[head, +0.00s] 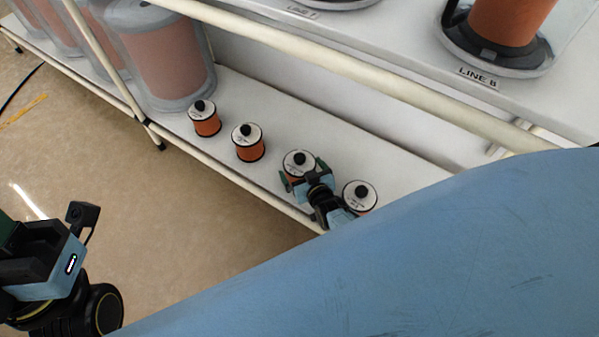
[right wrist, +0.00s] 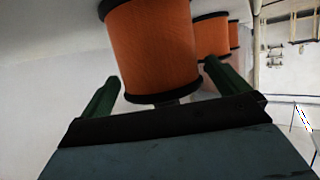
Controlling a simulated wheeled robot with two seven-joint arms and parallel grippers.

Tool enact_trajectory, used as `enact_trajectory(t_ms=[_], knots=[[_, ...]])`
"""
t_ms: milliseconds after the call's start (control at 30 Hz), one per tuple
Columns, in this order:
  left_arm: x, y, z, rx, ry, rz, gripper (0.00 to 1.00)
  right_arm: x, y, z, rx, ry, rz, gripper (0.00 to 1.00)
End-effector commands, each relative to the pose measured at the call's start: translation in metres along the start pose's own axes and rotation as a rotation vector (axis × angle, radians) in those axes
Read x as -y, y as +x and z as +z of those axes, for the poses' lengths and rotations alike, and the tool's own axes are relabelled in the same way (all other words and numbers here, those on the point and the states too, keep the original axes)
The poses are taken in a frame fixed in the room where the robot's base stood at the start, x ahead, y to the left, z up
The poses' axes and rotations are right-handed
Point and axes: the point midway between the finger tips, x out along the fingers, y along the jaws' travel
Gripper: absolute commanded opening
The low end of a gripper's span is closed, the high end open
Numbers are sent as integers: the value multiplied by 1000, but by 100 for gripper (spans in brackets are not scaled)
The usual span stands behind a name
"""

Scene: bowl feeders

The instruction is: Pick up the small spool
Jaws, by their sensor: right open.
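Several small spools stand upright in a row on the lower white shelf, copper-orange with pale labelled tops and black knobs. My right gripper (head: 304,174) is open at the third spool from the left (head: 299,162), its green fingers on either side of that spool's top. In the right wrist view a copper spool (right wrist: 152,50) sits between and beyond the open fingers (right wrist: 162,92); I cannot tell whether they touch it. The other small spools are the left one (head: 206,124), the second (head: 248,148) and the right one (head: 359,197). My left arm is at the lower left; its fingertips are not clear.
Large wrapped spools (head: 165,60) stand on the left of the lower shelf (head: 270,110). A pale rail (head: 360,72) runs above it, below the upper shelf (head: 400,40) with a spool on a base labelled LINE B (head: 500,55). Open floor (head: 170,210) lies in front.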

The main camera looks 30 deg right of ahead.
Motion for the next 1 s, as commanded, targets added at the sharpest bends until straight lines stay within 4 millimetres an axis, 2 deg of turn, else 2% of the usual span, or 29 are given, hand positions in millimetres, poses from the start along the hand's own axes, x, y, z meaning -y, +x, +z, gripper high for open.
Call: enact_trajectory(t_ms=[267, 867, 1000], knots=[[0, -1, -2, -16, 0, 0, 36, 0, 1, 0, 1, 0, 0, 100], [0, -1, -2, -15, -1, 0, 36, 0, 1, 0, 1, 0, 0, 23], [0, -1, -2, -14, -1, 0, 36, 0, 3, -5, -12, 0, 0, 23]])
